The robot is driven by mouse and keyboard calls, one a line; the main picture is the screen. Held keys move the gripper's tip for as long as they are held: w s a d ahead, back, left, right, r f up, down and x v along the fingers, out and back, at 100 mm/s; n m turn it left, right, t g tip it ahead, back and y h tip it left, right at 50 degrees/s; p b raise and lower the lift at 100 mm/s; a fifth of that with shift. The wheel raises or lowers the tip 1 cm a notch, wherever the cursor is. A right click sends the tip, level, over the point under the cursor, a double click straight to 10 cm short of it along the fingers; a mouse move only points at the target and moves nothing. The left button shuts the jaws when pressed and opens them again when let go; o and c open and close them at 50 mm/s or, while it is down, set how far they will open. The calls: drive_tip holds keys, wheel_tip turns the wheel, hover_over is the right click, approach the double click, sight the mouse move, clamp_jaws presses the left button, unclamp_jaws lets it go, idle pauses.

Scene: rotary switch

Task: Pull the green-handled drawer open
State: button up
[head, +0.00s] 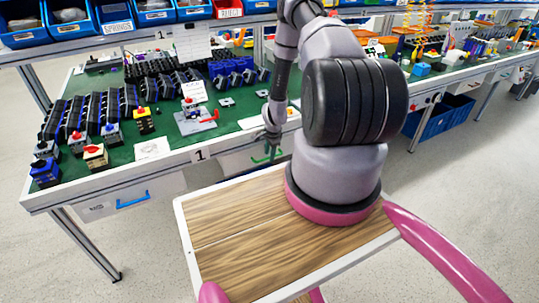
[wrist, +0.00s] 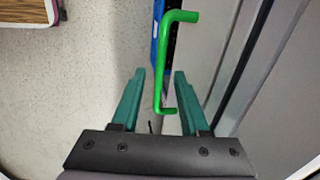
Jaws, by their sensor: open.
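The green handle (wrist: 163,62) is a bent bar that crosses the wrist view from the top down between my fingers. In the head view the green handle (head: 268,155) is on a pale drawer (head: 234,163) under the table's front edge, partly hidden by my gripper. My gripper (wrist: 158,76) is open, with teal fingers on either side of the lower part of the handle. Neither finger visibly touches it. In the head view my gripper (head: 271,144) points down in front of the drawer. How far the drawer stands out is hard to tell.
A blue-handled drawer (head: 118,203) is to the left under the same table. The green tabletop (head: 118,156) holds switches, boxes and several dark racks. Blue bins (head: 70,18) line the shelf above. A blue crate (head: 437,118) stands under the table at right. The floor at left is clear.

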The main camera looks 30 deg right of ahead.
drive_tip(key=shift+w+f, duration=0.1)
drive_tip(key=shift+f, duration=0.15)
clamp_jaws()
idle(1.4)
